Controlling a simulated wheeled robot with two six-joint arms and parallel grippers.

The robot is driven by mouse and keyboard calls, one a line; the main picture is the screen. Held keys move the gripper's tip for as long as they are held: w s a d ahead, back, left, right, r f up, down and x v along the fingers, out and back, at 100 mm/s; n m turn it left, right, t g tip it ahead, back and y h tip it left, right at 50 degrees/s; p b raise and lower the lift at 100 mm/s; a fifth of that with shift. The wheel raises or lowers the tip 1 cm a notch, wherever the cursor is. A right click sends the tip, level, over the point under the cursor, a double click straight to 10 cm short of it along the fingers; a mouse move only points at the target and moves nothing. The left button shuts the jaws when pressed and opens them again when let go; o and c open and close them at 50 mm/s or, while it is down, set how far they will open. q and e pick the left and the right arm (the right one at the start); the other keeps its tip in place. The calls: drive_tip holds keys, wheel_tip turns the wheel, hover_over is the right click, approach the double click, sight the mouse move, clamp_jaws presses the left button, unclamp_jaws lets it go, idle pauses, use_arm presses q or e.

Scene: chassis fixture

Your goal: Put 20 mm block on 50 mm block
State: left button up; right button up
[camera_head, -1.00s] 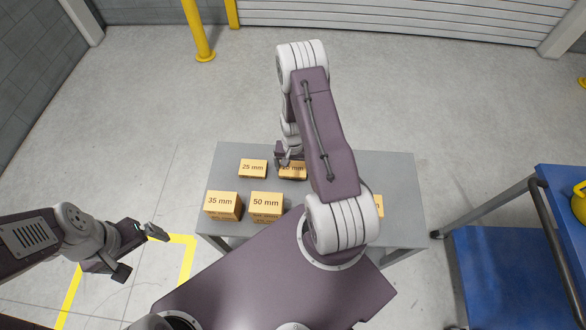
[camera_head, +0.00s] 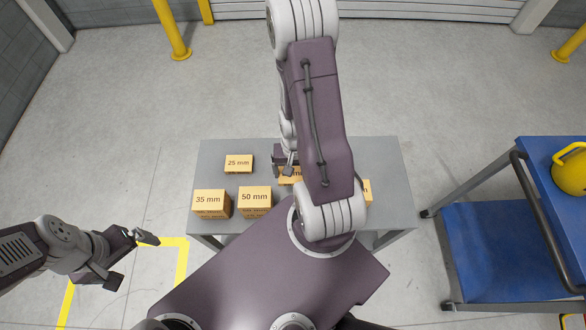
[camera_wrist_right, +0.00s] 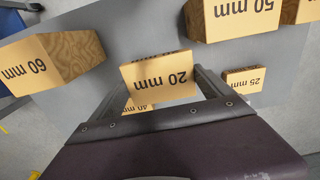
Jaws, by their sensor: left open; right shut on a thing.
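The 20 mm block (camera_wrist_right: 162,76), a flat tan block, is held between the fingers of my right gripper (camera_wrist_right: 160,84) in the right wrist view. In the head view my right gripper (camera_head: 285,163) is over the table, with the held block (camera_head: 290,176) partly hidden by my arm. The 50 mm block (camera_head: 255,198) stands on the table to the left of it, apart from it; it also shows at the top of the wrist view (camera_wrist_right: 235,22). My left gripper (camera_head: 128,260) is open and empty, left of the table.
The 35 mm block (camera_head: 210,201) stands beside the 50 mm block, and the 25 mm block (camera_head: 239,162) lies behind. The wrist view shows a 60 mm block (camera_wrist_right: 60,58) and a partly hidden 40 mm block (camera_wrist_right: 140,106). A blue cart (camera_head: 490,240) stands right of the grey table (camera_head: 392,170).

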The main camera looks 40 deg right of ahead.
wheel_tip(320, 180, up, 10)
drive_tip(key=p, duration=0.9)
drive_tip(key=shift+r, duration=0.1)
